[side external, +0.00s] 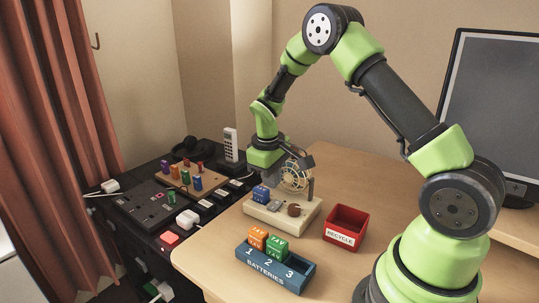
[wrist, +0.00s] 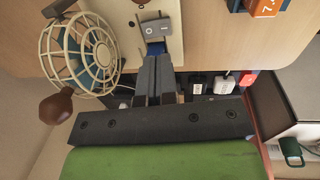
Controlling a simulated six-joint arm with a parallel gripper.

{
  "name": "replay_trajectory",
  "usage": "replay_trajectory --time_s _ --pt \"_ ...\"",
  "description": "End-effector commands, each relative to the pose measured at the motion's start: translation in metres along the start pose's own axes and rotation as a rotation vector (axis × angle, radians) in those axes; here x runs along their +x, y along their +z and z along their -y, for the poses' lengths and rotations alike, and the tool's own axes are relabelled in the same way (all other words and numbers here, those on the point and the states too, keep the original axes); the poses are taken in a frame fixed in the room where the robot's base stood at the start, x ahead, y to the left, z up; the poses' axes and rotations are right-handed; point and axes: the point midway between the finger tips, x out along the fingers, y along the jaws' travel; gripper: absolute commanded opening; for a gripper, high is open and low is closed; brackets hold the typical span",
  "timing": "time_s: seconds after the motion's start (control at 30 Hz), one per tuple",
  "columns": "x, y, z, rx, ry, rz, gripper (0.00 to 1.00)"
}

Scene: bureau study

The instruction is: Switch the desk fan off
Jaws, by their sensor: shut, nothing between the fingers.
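The desk fan has a cream wire cage (side external: 295,176) above a cream base (side external: 284,222). In the wrist view the cage (wrist: 78,52) is at the left, with a brown rounded knob (wrist: 56,106) below it. A grey switch plate (wrist: 155,28) lies on the base, just past my fingertips. A blue block (side external: 261,193) sits at the base's left end; a blue part (wrist: 155,48) shows at the fingertips. My gripper (wrist: 154,62) is shut and empty, its fingers pointing at the blue part and plate. I cannot tell whether they touch. The fingertips are unclear in the side view.
A blue battery tray (side external: 275,268) with orange and green blocks stands in front of the base. A red recycle bin (side external: 345,227) stands to its right.

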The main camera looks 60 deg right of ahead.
Motion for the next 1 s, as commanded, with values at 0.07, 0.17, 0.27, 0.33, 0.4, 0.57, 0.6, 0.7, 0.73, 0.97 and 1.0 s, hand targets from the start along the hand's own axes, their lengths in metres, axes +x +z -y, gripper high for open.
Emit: replay_trajectory --time_s 0.07,0.17,0.27,0.33,0.4,0.57,0.6,0.7,0.73,0.97,1.0 --pt "-0.021 -0.001 0.000 0.000 0.002 -0.007 0.00" --pt "-0.042 -0.001 0.000 -0.001 0.002 -0.006 0.00" --pt "-0.058 -0.001 0.000 -0.001 0.001 -0.004 0.00" --pt "-0.067 -0.001 0.000 -0.001 0.001 -0.004 0.00" --pt "-0.072 0.000 0.000 -0.001 0.000 -0.001 0.00" --pt "-0.078 0.000 0.000 -0.001 0.000 0.000 0.00" --pt "-0.078 0.000 0.000 -0.001 0.000 0.000 0.00" --pt "-0.078 0.000 0.000 -0.001 0.000 0.000 0.00" --pt "-0.077 0.000 0.000 -0.001 0.000 0.000 0.00" --pt "-0.077 -0.001 -0.015 0.003 0.002 -0.001 0.00" --pt "-0.077 -0.001 -0.016 0.001 0.002 -0.001 0.00"
